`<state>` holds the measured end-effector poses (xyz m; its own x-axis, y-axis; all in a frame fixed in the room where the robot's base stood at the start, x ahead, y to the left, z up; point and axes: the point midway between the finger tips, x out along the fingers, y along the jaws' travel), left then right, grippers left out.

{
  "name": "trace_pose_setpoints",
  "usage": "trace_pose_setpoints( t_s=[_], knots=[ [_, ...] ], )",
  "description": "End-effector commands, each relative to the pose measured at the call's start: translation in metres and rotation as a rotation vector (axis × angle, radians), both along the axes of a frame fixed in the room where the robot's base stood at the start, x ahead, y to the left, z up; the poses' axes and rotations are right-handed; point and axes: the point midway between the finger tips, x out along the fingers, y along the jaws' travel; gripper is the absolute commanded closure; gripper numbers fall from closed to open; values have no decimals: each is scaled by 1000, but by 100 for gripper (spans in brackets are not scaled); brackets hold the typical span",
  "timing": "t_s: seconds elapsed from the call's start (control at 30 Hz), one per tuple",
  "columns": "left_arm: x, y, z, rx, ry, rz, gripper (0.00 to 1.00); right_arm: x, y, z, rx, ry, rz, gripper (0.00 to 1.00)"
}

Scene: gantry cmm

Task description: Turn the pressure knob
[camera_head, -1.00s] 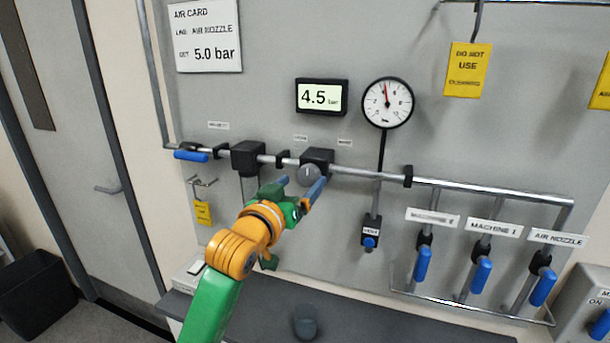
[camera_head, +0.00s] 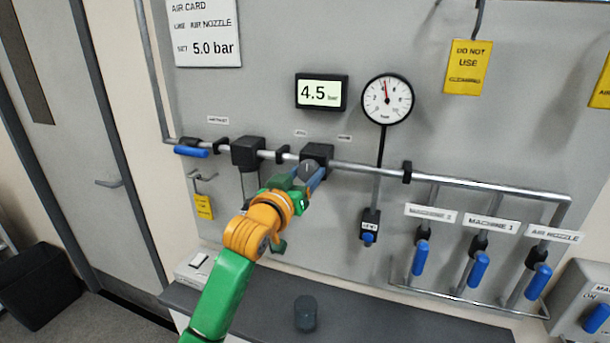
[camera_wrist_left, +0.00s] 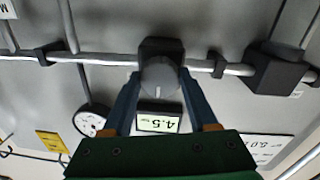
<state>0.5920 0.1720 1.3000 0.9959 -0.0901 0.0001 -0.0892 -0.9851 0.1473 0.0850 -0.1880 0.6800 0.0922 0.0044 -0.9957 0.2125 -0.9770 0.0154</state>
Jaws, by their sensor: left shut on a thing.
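The pressure knob (camera_head: 308,169) is a round grey knob on the front of a black regulator block (camera_head: 318,153) on the pipe. It shows large in the left wrist view (camera_wrist_left: 160,77), with a pale pointer line on its face. My left gripper (camera_head: 307,179) reaches up to it from below, with blue fingers on either side of the knob, shut on it. The digital display (camera_head: 321,95) above reads 4.5 bar. The air card (camera_head: 206,34) reads SET 5.0 bar, with the air nozzle named as the line. My right gripper is not in view.
A round pressure gauge (camera_head: 387,99) is on the panel right of the display. Blue valve handles (camera_head: 478,269) hang at the right. A dark cup (camera_head: 306,313) stands on the bench (camera_head: 400,322) below.

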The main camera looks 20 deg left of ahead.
Motion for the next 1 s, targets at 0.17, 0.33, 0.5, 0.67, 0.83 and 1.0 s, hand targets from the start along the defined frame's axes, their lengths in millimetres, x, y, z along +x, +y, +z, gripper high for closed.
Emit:
trace_pose_setpoints(
  t_s=[0.17,0.33,0.5,0.67,0.83,1.0],
  knots=[
    [0,0,0,59,-2,1,97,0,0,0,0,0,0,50],
    [0,0,1,169,-6,1,97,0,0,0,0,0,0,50],
    [0,0,1,287,-10,0,97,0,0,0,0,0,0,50],
    [0,0,1,384,-14,0,97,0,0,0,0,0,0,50],
    [0,0,1,459,-16,0,97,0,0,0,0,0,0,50],
    [0,0,1,501,-17,0,97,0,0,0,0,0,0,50]
  ],
)
